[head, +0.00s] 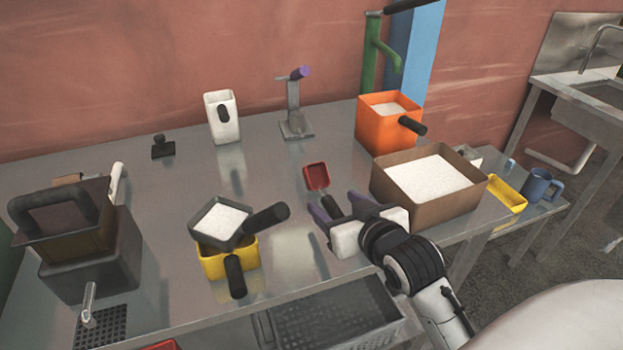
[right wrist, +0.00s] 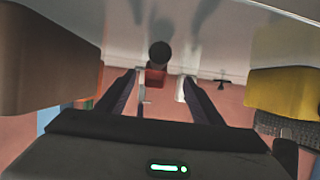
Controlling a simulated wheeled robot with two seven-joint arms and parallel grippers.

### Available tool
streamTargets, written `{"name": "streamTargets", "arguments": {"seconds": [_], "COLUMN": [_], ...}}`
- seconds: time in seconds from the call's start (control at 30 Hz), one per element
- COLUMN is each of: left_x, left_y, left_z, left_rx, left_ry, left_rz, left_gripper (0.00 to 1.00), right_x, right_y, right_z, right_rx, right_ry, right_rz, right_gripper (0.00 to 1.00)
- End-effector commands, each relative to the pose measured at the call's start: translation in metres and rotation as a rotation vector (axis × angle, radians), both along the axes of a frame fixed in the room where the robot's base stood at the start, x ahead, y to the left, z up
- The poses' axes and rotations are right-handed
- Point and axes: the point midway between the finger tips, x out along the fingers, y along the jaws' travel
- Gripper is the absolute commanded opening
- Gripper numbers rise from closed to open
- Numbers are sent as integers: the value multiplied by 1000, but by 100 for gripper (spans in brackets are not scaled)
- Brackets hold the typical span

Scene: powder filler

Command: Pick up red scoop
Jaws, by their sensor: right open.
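The red scoop (head: 316,175) lies on the metal table in the middle of the head view, with its dark handle toward me. In the right wrist view the end of its dark handle (right wrist: 160,54) shows with a little of the red bowl (right wrist: 155,77) behind it. My right gripper (head: 337,204) is open and empty. Its two fingers (right wrist: 160,95) point at the scoop, with the handle between them in the picture; I cannot tell whether they touch it. The left gripper is not in view.
A brown box of white powder (head: 396,204) stands close right of my right gripper. An orange container (head: 375,130) is behind it. A yellow container (head: 212,265) with a grey scoop (head: 208,232) of powder is left.

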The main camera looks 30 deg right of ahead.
Motion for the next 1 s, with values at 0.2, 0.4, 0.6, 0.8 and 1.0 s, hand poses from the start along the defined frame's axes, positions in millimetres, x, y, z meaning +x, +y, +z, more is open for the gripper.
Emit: {"name": "streamTargets", "arguments": {"seconds": [0.2, 0.4, 0.6, 0.8, 1.0], "left_x": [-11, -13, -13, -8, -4], "left_y": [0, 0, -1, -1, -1], "left_z": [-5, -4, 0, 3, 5], "left_rx": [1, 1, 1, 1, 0], "left_ry": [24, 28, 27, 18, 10], "left_rz": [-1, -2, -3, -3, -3], "left_gripper": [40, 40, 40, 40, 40], "right_x": [28, 44, 72, 82, 82], "right_y": [-6, -11, -21, -23, -23], "right_z": [-11, -12, -19, -24, -24], "right_rx": [0, -1, -1, -2, -2], "right_ry": [0, -2, 0, -1, -1], "right_rz": [1, 0, 0, 2, 2], "right_gripper": [61, 61, 61, 61, 56]}}
